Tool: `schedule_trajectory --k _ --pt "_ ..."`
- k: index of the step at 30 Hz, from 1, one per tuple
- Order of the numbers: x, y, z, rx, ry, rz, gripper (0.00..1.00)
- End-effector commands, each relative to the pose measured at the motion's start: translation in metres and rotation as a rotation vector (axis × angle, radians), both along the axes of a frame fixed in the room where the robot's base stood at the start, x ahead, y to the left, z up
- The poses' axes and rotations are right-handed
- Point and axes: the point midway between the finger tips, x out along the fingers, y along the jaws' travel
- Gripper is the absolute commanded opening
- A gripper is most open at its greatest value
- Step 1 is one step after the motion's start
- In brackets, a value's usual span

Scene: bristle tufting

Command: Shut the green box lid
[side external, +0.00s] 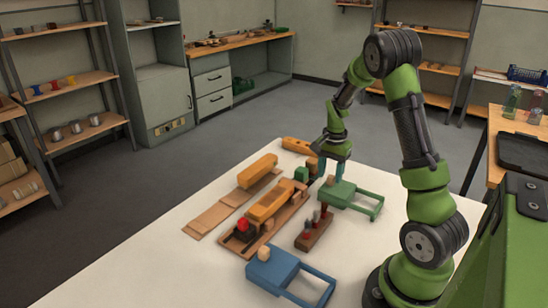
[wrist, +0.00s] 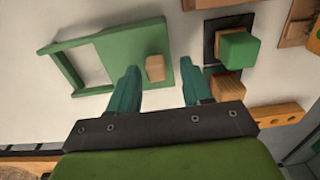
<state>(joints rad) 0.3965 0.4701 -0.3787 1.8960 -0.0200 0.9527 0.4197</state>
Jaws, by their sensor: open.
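The green box (wrist: 110,36) lies on the pale table, a flat green lid panel (wrist: 139,52) at one end and an open frame at the other. A wooden knob (wrist: 155,68) stands on the lid panel. In the side external view the green box (side external: 345,194) is right of the table's middle, its open frame to the right. My gripper (wrist: 158,75) is open, its teal fingers pointing down on either side of the knob; contact is not visible.
A green block (side external: 301,174) stands close left of my gripper; it also shows in the wrist view (wrist: 238,48), beside a wooden block (wrist: 226,86). A blue box (side external: 272,270) with a wooden knob and a brown peg rack (side external: 314,232) lie nearer the camera. Wooden trays are further left.

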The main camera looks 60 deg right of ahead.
Motion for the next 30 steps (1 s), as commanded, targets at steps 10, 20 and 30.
schedule_trajectory --k 10,20,30 --pt "0.001 0.000 0.058 -0.005 -0.006 0.002 0.49" --pt "0.001 0.000 0.135 -0.004 -0.006 0.002 0.49" --pt "0.000 0.000 0.168 -0.002 -0.002 0.001 0.49"
